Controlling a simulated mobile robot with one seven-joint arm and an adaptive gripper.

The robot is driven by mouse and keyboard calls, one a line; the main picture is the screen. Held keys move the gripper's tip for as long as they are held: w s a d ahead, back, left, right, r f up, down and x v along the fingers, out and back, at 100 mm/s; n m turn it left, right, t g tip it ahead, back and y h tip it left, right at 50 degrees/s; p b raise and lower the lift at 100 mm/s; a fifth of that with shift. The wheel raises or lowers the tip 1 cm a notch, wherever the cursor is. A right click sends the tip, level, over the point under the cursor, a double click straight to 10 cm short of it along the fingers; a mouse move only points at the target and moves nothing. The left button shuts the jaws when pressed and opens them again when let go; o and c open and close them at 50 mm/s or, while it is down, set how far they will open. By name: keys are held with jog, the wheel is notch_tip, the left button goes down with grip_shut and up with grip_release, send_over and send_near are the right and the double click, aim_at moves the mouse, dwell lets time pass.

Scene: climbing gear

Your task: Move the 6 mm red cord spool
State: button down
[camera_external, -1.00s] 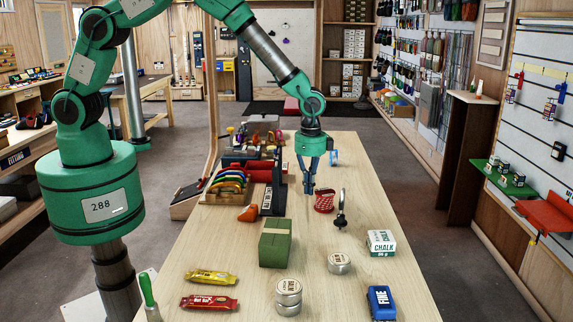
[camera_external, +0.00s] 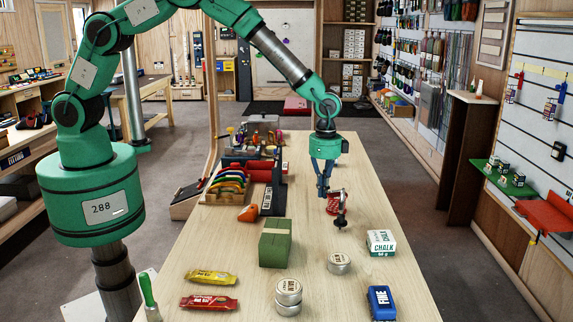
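A red object (camera_external: 333,204), which looks like the cord spool, is on or just above the wooden table, right of its middle. Its label and size are too small to read. My gripper (camera_external: 324,192) points down at its upper left side, with blue-grey fingers overlapping it in the picture. Whether they touch or grip it cannot be told.
A rack of coloured loops (camera_external: 228,183) and an orange item (camera_external: 248,213) lie left. Table right of the hook is clear.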

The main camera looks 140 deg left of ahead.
jog(key=shift+s, duration=0.15)
jog(key=shift+s+d, duration=0.3)
jog(key=shift+s, duration=0.5)
jog(key=shift+s+d, duration=0.2)
jog(key=shift+s, duration=0.35)
jog(key=shift+s+d, duration=0.2)
jog(key=shift+s, duration=0.3)
notch_tip(320, 180, up, 10)
jog(key=shift+w, duration=0.1)
